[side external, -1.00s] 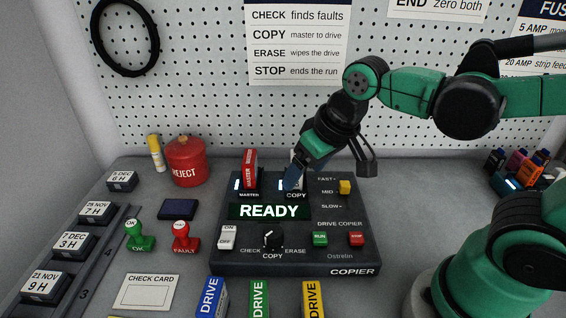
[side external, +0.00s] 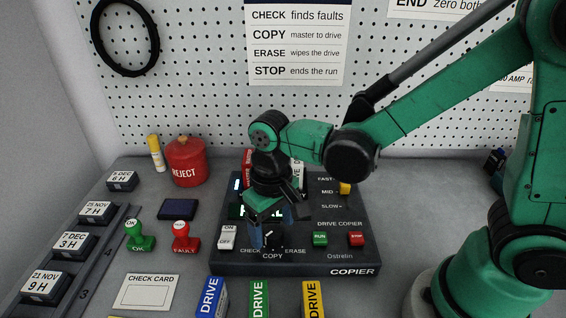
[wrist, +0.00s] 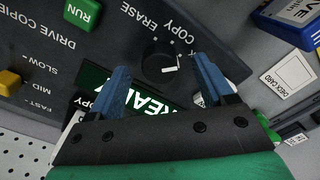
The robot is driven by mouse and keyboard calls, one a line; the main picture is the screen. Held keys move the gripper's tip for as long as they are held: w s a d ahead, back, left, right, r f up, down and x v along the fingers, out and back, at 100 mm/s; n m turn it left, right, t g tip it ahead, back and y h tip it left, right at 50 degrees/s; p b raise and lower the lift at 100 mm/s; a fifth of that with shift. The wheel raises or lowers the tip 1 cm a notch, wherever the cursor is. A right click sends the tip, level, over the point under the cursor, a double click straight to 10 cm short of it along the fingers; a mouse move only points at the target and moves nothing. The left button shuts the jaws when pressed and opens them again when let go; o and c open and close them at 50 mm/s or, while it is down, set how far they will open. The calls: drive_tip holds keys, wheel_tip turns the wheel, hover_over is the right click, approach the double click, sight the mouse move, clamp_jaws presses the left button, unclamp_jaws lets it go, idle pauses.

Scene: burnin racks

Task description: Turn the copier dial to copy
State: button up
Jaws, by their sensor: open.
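The copier (side external: 300,262) is a dark console on the bench. Its black dial (wrist: 160,70) shows in the wrist view between my fingertips, with the printed words COPY and ERASE beside it. The dial's white mark points right in that view, toward my right-hand finger and to one side of the word COPY. My gripper (wrist: 158,66) is open, its two blue fingers on either side of the dial; whether they touch it I cannot tell. In the side view my gripper (side external: 269,232) hangs over the dial and partly hides it, along with the display.
The green RUN button (side external: 320,239) and red STOP button (side external: 356,239) sit right of the dial. The ON/OFF switch (side external: 227,237) is close on the left. Blue, green and yellow drives (side external: 259,298) lie in front. Red and green stamps (side external: 181,238) stand left.

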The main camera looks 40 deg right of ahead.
drive_tip(key=shift+f, duration=0.35)
clamp_jaws()
drive_tip(key=shift+n, duration=0.3)
drive_tip(key=n, duration=0.4)
drive_tip(key=shift+n, duration=2)
